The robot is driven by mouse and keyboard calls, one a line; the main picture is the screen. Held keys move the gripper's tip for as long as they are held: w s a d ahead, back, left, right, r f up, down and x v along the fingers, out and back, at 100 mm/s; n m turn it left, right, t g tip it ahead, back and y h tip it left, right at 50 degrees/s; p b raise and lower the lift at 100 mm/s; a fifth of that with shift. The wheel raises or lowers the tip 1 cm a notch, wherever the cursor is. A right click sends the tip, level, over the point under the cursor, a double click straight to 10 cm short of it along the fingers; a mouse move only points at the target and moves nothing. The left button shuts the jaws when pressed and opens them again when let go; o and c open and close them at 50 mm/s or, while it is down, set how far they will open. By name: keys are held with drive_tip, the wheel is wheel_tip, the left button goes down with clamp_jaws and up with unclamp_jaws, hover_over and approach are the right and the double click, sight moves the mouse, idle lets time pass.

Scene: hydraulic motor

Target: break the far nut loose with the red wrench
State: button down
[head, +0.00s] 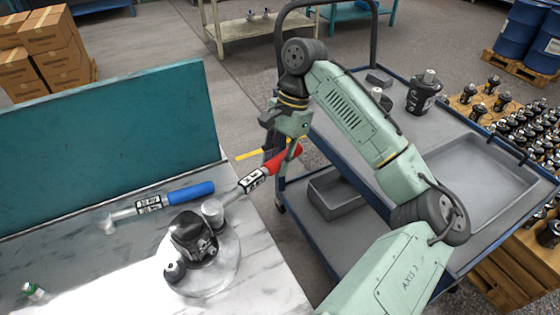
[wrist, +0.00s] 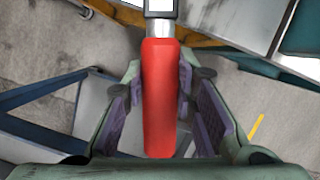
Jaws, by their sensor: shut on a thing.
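My gripper (head: 278,150) is shut on the red handle of the red wrench (head: 287,160), beyond the workbench's right edge. In the wrist view the red wrench (wrist: 159,100) lies between the purple finger pads. Its shaft with a white label runs down and left, towards the hydraulic motor (head: 193,240), a black unit on a round plate. The wrench's head end meets a light metal part (head: 213,212) at the motor's far right side, where the far nut appears to be. I cannot tell how the jaw sits on it. A smaller dark part (head: 174,270) sits at the near side.
A blue-handled wrench (head: 190,193) lies on the bench behind the motor. A teal panel (head: 110,145) closes the bench's back. A blue cart (head: 330,160) with grey trays stands to the right, beneath my arm. Boxes (head: 45,50) stand at far left.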

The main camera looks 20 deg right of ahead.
drive_tip(key=shift+a+f, duration=0.1)
drive_tip(key=shift+f, duration=0.15)
drive_tip(key=shift+w+a+n+g, duration=0.2)
drive_tip(key=shift+w+a+n, duration=0.35)
drive_tip(key=shift+w, duration=0.2)
drive_tip(key=shift+w+a+n+g, duration=0.2)
drive_tip(key=shift+w+a+n, duration=0.25)
drive_tip(key=shift+w+n, duration=0.25)
drive_tip(key=shift+h, duration=0.3)
drive_tip(key=shift+w+a+n, duration=0.25)
drive_tip(key=shift+w+a, duration=0.1)
drive_tip(key=shift+s+d, duration=0.15)
drive_tip(key=shift+s, duration=0.1)
drive_tip(key=shift+r, duration=0.3)
